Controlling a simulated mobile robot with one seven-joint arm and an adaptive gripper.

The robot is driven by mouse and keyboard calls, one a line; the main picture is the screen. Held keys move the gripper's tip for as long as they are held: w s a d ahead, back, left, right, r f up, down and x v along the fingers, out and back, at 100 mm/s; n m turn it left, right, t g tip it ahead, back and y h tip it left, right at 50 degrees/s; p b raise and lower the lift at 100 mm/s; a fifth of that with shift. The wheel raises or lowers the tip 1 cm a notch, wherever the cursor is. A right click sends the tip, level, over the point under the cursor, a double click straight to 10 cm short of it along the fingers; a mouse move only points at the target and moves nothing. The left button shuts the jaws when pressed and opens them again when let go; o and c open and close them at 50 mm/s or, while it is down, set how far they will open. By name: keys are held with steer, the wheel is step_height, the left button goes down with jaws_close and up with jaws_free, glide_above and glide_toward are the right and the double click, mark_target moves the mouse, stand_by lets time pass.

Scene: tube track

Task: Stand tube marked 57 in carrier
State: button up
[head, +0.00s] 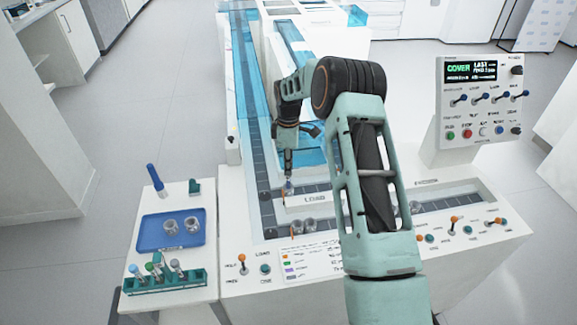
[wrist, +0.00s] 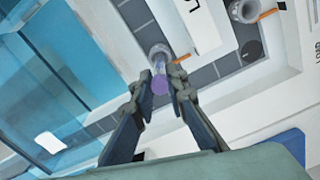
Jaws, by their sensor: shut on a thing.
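My gripper (head: 288,177) is lowered over the track by the LOAD sign. In the wrist view its fingers (wrist: 161,92) are closed around the purple-capped end of a tube (wrist: 160,84). The tube also shows under the fingertips in the head view (head: 289,187). No number on it can be read. A round grey carrier (wrist: 159,50) with an orange tab sits on the dark track at the tube's far end. The tube lines up with this carrier; I cannot tell how deep it sits in it.
Other carriers (head: 310,225) stand on the front lane; one shows in the wrist view (wrist: 243,11). A blue tray (head: 150,241) at left holds two carriers. A green rack (head: 141,287) holds several tubes. Clear blue covers (head: 245,75) and the LOAD sign (head: 320,199) border the track.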

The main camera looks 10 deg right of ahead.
steer(key=shift+f+b, duration=0.3)
steer(key=shift+f, duration=0.15)
steer(key=o, duration=0.9)
steer(key=shift+r, duration=0.15)
step_height(320, 180, up, 12)
steer(key=shift+f, duration=0.1)
stand_by(0.7)
